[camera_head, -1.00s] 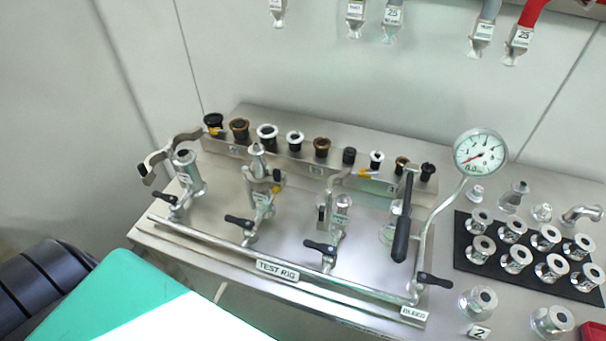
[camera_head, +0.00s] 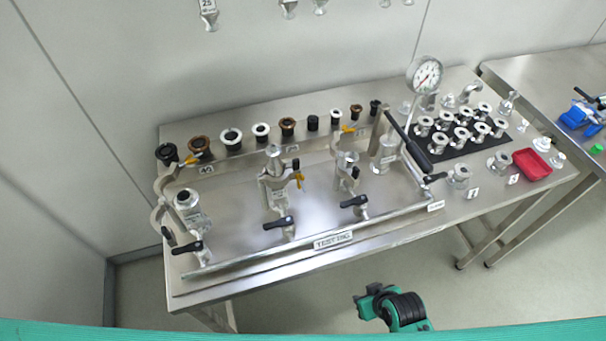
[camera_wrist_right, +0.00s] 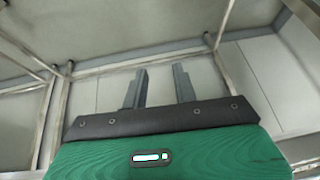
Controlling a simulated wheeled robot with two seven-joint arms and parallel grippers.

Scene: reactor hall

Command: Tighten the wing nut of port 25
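The test rig (camera_head: 333,240) on the steel bench has a row of upright ports with black-handled valves. The leftmost port (camera_head: 187,199) has an open clamp (camera_head: 160,215) hanging at its side. The second port (camera_head: 275,180) has a fitting on top and a clamp around it, with a small yellow part (camera_head: 298,178) that may be a wing nut. The third port (camera_head: 346,172) also carries a clamp. I cannot read which port is 25. My right gripper (camera_wrist_right: 160,88) is open and empty below the bench, its fingers apart. My left gripper is not in view.
A rack of black, brown and white seals (camera_head: 231,138) runs behind the ports. A pressure gauge (camera_head: 425,74), a long black lever (camera_head: 410,142), a black mat (camera_head: 455,147) of fittings and a red tray (camera_head: 532,165) are to the right. Another table (camera_head: 530,75) stands beyond.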

